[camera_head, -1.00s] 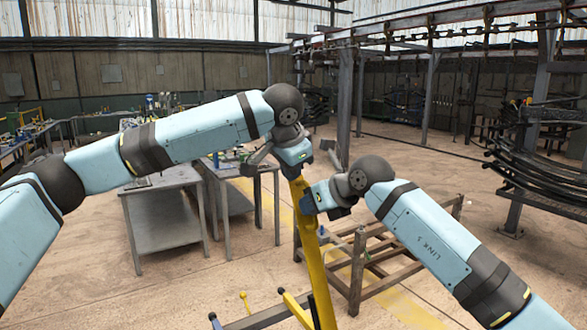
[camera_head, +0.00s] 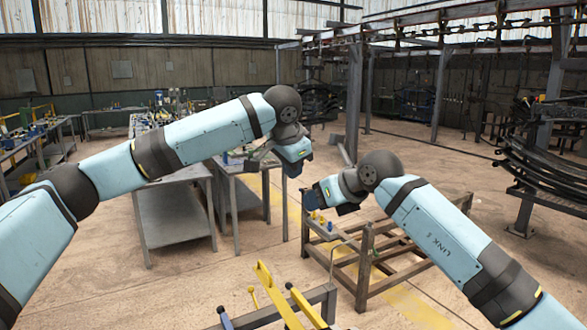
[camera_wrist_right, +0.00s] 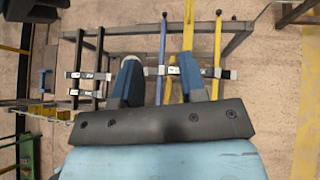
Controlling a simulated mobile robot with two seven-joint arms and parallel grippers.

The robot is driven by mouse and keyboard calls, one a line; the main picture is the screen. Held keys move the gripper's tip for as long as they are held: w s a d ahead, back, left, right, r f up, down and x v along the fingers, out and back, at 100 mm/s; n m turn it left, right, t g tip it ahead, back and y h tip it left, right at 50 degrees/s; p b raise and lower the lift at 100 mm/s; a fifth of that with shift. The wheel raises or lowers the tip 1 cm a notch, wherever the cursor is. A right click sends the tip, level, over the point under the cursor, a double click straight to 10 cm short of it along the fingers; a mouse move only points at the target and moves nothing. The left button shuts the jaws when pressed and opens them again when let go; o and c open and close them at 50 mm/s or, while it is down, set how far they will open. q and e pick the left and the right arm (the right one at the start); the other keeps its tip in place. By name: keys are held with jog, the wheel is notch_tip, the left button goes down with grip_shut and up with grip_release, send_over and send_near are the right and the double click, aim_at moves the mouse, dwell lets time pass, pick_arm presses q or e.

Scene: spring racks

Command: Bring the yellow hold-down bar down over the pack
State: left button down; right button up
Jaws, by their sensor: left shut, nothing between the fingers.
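A wide yellow bar (camera_head: 277,296), which looks like the hold-down bar, shows at the bottom of the head view, low beside a dark frame. Its lower part is cut off by the picture edge. My left gripper (camera_head: 293,167) is shut, empty and well above the bars. My right gripper (camera_head: 316,200) is below and right of it. In the right wrist view its fingers (camera_wrist_right: 160,80) are apart, with yellow bars beneath and beyond them. I cannot make out the pack clearly.
The dark frame's rail (camera_head: 265,314) crosses the bottom centre. A brown metal stand (camera_head: 365,268) is behind my right gripper. Grey tables (camera_head: 172,214) stand at left, and a rack of dark curved springs (camera_head: 535,165) at right.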

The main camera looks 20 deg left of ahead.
pick_arm(q)
jog(key=shift+w+f, duration=0.1)
jog(key=shift+w, duration=0.05)
pick_arm(e)
jog(key=shift+w+f, duration=0.1)
jog(key=shift+w, duration=0.15)
jog(key=v, duration=1.2)
jog(key=s+d+f+m+g+y, duration=0.2)
jog(key=s+f+m+g+y, duration=0.3)
jog(key=f+y, duration=0.5)
jog(key=s+d+f+m+t+h, duration=0.2)
jog(key=d+f+m+t+h, duration=0.2)
jog(key=d+f+m+t, duration=0.75)
jog(key=s+d+f+m+t+h, duration=0.3)
jog(key=d+f+m+t+h, duration=0.4)
jog(key=f+m, duration=0.75)
pick_arm(q)
jog(key=shift+w+a+p, duration=0.1)
jog(key=shift+a+p, duration=0.15)
jog(key=shift+p, duration=0.65)
pick_arm(e)
jog(key=s+d+f+m+g+h, duration=0.3)
jog(key=s+d+f+m, duration=0.3)
jog(key=s+f, duration=0.3)
jog(key=s+d+f+m+g+h, duration=0.3)
jog(key=s+d+f+m, duration=0.3)
jog(key=s, duration=0.7)
jog(key=shift+d+f+m+g, duration=0.4)
jog(key=shift+f+m, duration=0.8)
jog(key=shift+f, duration=0.75)
